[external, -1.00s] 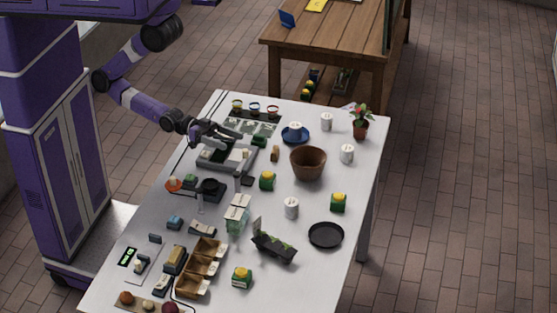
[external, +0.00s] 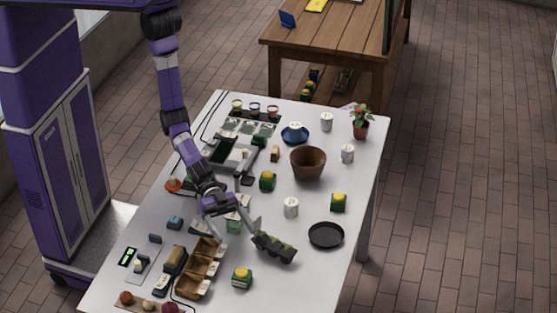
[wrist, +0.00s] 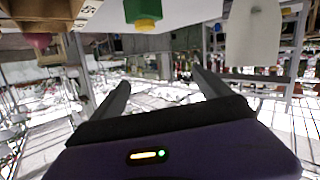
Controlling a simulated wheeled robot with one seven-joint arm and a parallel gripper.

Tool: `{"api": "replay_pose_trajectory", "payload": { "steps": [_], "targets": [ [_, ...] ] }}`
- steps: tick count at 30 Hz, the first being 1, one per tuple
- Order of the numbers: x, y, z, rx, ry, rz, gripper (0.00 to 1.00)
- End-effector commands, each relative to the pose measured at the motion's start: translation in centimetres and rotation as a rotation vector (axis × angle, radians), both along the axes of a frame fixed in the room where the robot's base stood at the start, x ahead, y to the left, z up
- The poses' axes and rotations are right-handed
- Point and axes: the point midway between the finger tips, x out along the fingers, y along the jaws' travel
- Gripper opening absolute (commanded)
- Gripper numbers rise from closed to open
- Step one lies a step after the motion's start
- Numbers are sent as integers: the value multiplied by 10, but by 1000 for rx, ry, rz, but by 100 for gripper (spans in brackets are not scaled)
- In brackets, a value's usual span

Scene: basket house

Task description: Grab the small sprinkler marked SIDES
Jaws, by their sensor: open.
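I cannot make out the lettering SIDES in any view, so I cannot tell which item is the small sprinkler. Small pieces lie around the brown compartment box (external: 212,250), some too small to identify. My gripper (external: 215,212) is above the table, behind this box and left of the black tray (external: 274,248). In the wrist view its two fingers (wrist: 165,92) are spread apart with nothing between them. My arm partly hides the pale green carton (external: 234,227) and the small pieces beside it.
Green-and-yellow blocks (external: 242,278) stand about the table; one shows in the wrist view (wrist: 143,12). A white cup (external: 291,207), a black plate (external: 326,235) and a brown bowl (external: 308,164) stand to the right. Bare tabletop (external: 300,285) lies at the front right.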

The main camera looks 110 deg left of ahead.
Motion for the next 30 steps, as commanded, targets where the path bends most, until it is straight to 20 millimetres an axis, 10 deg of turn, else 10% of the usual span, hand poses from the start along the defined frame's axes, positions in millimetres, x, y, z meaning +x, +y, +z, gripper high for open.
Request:
{"api": "replay_pose_trajectory", "payload": {
  "steps": [6, 30],
  "targets": [
    [-14, -20, -63, 204, 43, -21, 89],
    [33, -63, -95, 215, 46, -20, 89]
  ]
}}
